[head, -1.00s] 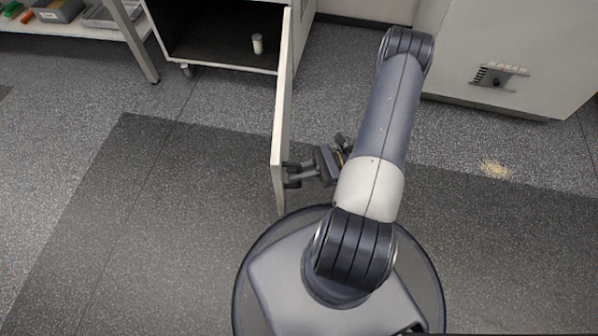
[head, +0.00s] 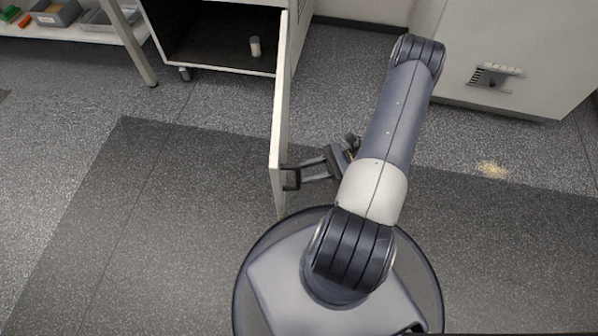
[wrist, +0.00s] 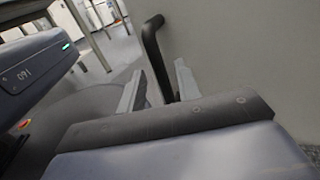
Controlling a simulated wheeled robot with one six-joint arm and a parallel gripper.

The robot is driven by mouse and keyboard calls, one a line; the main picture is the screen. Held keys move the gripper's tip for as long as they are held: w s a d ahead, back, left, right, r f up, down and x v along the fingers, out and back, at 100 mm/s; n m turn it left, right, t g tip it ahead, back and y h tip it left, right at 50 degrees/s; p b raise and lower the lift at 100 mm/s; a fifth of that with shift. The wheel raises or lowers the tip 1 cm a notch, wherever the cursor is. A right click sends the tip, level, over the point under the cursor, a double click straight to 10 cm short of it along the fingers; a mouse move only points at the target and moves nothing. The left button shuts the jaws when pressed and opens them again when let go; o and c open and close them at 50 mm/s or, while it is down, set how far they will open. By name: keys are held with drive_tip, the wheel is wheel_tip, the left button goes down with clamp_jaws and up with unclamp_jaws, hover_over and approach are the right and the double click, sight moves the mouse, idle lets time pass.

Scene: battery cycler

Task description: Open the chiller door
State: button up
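The chiller door (head: 280,115) is a pale panel swung wide, standing out from the chiller body (head: 225,3) toward my base. Its dark bar handle (head: 291,180) is on the door's right-hand face near the free edge. My gripper (head: 307,170) is beside that face with its fingers spread at the handle. In the wrist view the dark handle (wrist: 152,45) runs down between my two fingers (wrist: 158,85), with a gap visible around it. The fingers look open, not clamped on the handle. The handle's lower end is hidden behind my gripper.
A small white cylinder (head: 255,47) stands inside the dark chiller interior. A bench with grey bins (head: 57,13) is at the upper left. A white cabinet (head: 520,50) stands at the upper right. The floor left of the door is clear.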

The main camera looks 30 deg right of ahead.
sight(296, 176)
drive_tip(key=s+d, duration=0.1)
drive_tip(key=d, duration=0.6)
drive_tip(key=shift+p, duration=0.45)
drive_tip(key=shift+s, duration=0.1)
drive_tip(key=a, duration=0.3)
drive_tip(key=w+a+b, duration=0.1)
drive_tip(key=a, duration=0.3)
drive_tip(key=w+a+b, duration=0.1)
drive_tip(key=a, duration=0.3)
drive_tip(key=shift+s, duration=0.1)
